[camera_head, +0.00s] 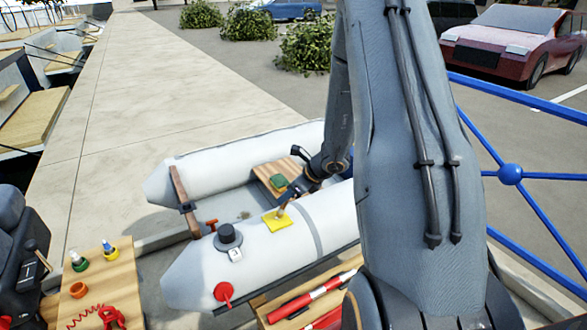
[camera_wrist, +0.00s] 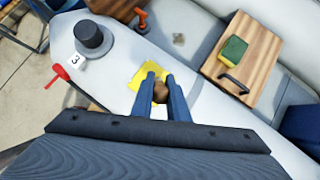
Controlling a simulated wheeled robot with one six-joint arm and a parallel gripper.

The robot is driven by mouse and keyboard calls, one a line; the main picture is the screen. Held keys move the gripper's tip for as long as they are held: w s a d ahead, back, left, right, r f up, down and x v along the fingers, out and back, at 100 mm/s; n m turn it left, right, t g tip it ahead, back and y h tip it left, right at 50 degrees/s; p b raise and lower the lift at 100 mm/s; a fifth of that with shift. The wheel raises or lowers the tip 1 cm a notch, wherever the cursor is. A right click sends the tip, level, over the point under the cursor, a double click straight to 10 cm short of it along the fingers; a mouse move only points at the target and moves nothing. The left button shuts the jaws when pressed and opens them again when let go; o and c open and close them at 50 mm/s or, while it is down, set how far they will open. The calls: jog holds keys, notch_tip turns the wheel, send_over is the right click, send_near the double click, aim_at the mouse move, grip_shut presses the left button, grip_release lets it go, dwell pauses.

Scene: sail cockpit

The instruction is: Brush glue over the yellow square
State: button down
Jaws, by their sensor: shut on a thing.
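The yellow square (camera_head: 276,221) lies on the near white tube of an inflatable boat. It also shows in the wrist view (camera_wrist: 144,74), partly covered by my fingers and the brush. My gripper (camera_head: 296,193) is shut on a brush (camera_head: 284,206) with a wooden handle. In the wrist view my blue fingers (camera_wrist: 162,82) close around the round brown end of the brush (camera_wrist: 160,93). The brush points down over the square. Its bristles are hidden in the wrist view, and I cannot tell whether they touch the square.
A black cap (camera_head: 227,234), a tag marked 3 (camera_wrist: 77,62) and a red fitting (camera_head: 223,291) are on the tube left of the square. A green and yellow sponge (camera_wrist: 233,50) lies on the boat's wooden seat. A wooden table (camera_head: 105,265) holds bottles, lower left.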

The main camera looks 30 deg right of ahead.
jog(key=shift+s+r+b, duration=0.1)
jog(key=shift+s+b, duration=0.3)
jog(key=shift+s, duration=0.2)
jog(key=shift+a+b, duration=1.35)
jog(key=shift+a, duration=1.25)
notch_tip(320, 180, up, 8)
jog(key=p, duration=0.6)
jog(key=shift+s+a, duration=0.1)
